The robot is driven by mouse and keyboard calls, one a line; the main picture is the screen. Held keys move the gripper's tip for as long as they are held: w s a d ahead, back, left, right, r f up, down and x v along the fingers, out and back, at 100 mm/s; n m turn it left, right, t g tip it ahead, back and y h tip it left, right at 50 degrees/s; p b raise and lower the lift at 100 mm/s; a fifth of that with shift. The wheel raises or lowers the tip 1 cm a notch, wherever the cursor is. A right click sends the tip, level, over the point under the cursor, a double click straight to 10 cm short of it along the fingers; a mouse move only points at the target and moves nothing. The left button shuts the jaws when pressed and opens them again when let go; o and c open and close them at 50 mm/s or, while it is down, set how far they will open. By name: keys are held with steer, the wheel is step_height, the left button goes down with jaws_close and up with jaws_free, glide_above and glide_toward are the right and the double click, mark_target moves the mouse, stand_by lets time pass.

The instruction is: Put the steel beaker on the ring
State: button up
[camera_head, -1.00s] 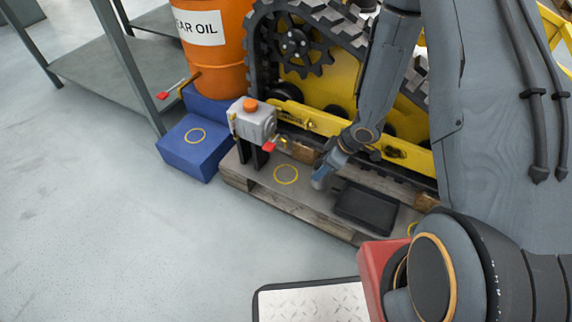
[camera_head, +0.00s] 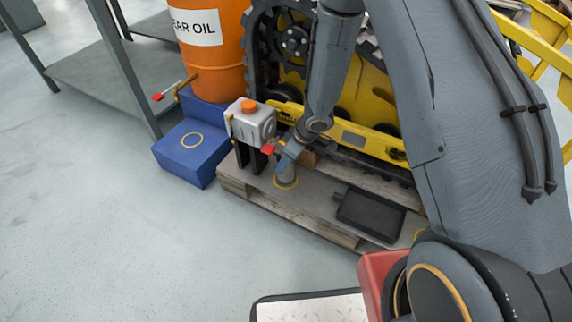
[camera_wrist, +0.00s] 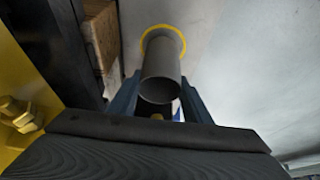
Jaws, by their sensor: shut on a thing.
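The grey steel beaker (camera_head: 288,178) is between the blue fingertips of my gripper (camera_head: 287,160). In the wrist view the beaker (camera_wrist: 160,70) shows its open mouth towards the camera, with the fingers of my gripper (camera_wrist: 158,102) on both sides of it. The yellow ring (camera_head: 276,184) on the pallet board shows around the beaker's base; in the wrist view the ring (camera_wrist: 181,37) curves around its far end. The beaker looks about upright. I cannot tell whether its base touches the board.
A grey pump with an orange cap (camera_head: 252,122) stands close left of my gripper. A black tray (camera_head: 371,214) lies to the right on the pallet (camera_head: 310,212). A blue step (camera_head: 190,158) carries another yellow ring. The tracked carrier (camera_head: 372,95) stands behind.

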steer(key=shift+f, duration=0.65)
steer(key=shift+f, duration=0.2)
steer(key=o, duration=1.3)
